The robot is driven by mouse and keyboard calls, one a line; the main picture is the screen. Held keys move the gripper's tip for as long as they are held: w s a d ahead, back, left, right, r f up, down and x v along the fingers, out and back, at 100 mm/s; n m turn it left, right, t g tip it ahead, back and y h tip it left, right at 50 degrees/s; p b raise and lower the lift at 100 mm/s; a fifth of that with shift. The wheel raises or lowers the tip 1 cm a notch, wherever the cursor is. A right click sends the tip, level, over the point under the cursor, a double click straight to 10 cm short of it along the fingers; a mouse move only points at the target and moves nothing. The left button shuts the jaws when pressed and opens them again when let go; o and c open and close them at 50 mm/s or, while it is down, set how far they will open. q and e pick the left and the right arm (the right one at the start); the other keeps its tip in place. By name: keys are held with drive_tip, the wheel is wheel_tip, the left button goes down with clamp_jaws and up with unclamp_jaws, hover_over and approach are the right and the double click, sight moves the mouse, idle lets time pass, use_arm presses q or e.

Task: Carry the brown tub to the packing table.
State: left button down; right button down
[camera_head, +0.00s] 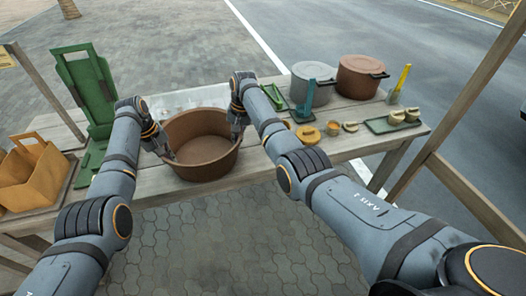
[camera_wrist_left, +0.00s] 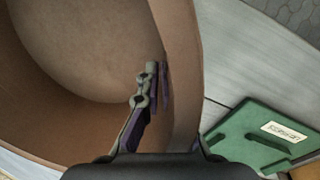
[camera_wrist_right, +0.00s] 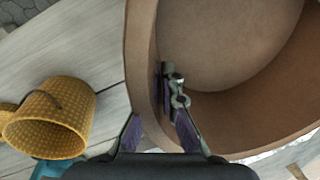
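The brown tub (camera_head: 205,165) is a wide, round, open vessel, upright and empty, at the front middle of the wooden table in the head view. My left gripper (camera_head: 163,150) is at its left rim. In the left wrist view one finger (camera_wrist_left: 148,95) is inside against the tub wall (camera_wrist_left: 180,75); the outer finger is hidden. My right gripper (camera_head: 238,128) is at its right rim. In the right wrist view its fingers (camera_wrist_right: 160,115) straddle the tub wall (camera_wrist_right: 140,60), one inside and one outside. Both look closed on the wall. I cannot tell whether the tub touches the table.
Paved ground (camera_head: 235,240) lies in front.

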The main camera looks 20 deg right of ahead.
use_arm(q)
drive_tip(key=c, duration=1.5)
unclamp_jaws()
drive_tip(key=shift+a+f, duration=0.25)
drive_tip(key=shift+f, duration=0.05)
use_arm(e)
drive_tip(key=c, duration=1.5)
unclamp_jaws()
drive_tip(key=shift+d+f, duration=0.25)
use_arm(q)
drive_tip(key=shift+d, duration=0.1)
use_arm(e)
drive_tip(key=shift+a, duration=0.1)
drive_tip(key=shift+a, duration=0.1)
use_arm(q)
drive_tip(key=r, duration=0.4)
drive_tip(key=a+r, duration=0.1)
drive_tip(key=r, duration=0.6)
drive_tip(key=shift+s+a+r, duration=0.3)
drive_tip(key=shift+a+r, duration=0.1)
use_arm(e)
drive_tip(key=r, duration=0.4)
drive_tip(key=d+r, duration=0.1)
drive_tip(key=r, duration=0.6)
drive_tip(key=shift+s+d+r, duration=0.4)
